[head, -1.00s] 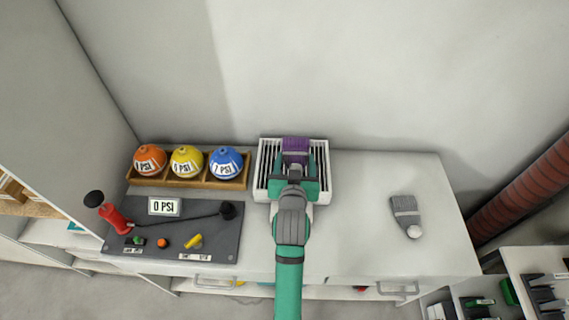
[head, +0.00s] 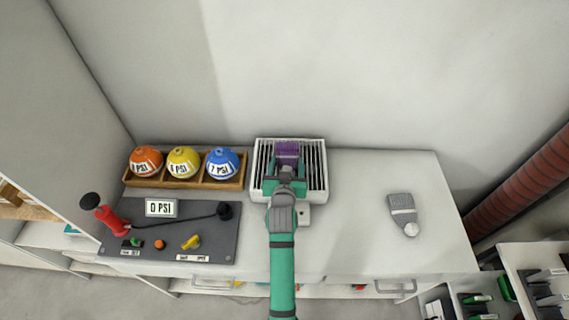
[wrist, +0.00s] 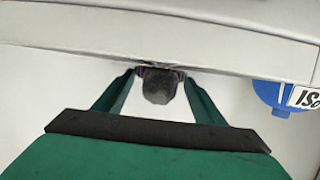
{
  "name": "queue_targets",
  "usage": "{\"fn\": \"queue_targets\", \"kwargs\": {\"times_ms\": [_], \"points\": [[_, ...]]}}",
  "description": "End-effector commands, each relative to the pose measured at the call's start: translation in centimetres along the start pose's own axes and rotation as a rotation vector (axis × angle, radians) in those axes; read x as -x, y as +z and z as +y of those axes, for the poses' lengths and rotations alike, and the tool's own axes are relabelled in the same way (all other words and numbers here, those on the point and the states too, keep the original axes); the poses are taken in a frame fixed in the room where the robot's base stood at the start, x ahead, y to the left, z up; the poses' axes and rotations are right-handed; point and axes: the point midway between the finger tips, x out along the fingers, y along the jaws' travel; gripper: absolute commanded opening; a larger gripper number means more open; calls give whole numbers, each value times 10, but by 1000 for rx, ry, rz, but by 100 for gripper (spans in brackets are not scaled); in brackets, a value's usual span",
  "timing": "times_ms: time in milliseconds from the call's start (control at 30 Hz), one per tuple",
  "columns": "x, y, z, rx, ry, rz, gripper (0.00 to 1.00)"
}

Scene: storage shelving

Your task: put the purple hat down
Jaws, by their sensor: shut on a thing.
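The purple hat (head: 287,149) is in my gripper (head: 286,166), over the back part of a white slatted rack (head: 320,180) on the counter. My gripper is shut on it. I cannot tell whether the hat touches the rack. In the wrist view, my gripper (wrist: 160,78) has its two green fingers on either side of a dark grey rounded part with a little purple at its edges; most of the hat is hidden there.
Left of the rack, a wooden tray (head: 190,184) holds orange, yellow and blue balls. In front is a dark panel (head: 190,230) with a red-handled lever. A wall stands behind.

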Motion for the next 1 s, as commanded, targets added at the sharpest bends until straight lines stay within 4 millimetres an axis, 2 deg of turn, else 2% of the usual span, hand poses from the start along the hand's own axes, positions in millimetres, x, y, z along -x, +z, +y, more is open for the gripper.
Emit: {"fn": "queue_targets", "kwargs": {"times_ms": [200, 233, 300, 667, 867, 1000], "points": [[-1, 1, 7, -3, 9, 0, 41], [-1, 1, 6, -3, 8, 0, 69], [0, 1, 3, -1, 4, 0, 83], [2, 0, -5, 2, -7, 0, 83], [28, 1, -4, 1, -6, -2, 83], [57, 0, -3, 1, -5, -1, 83]]}}
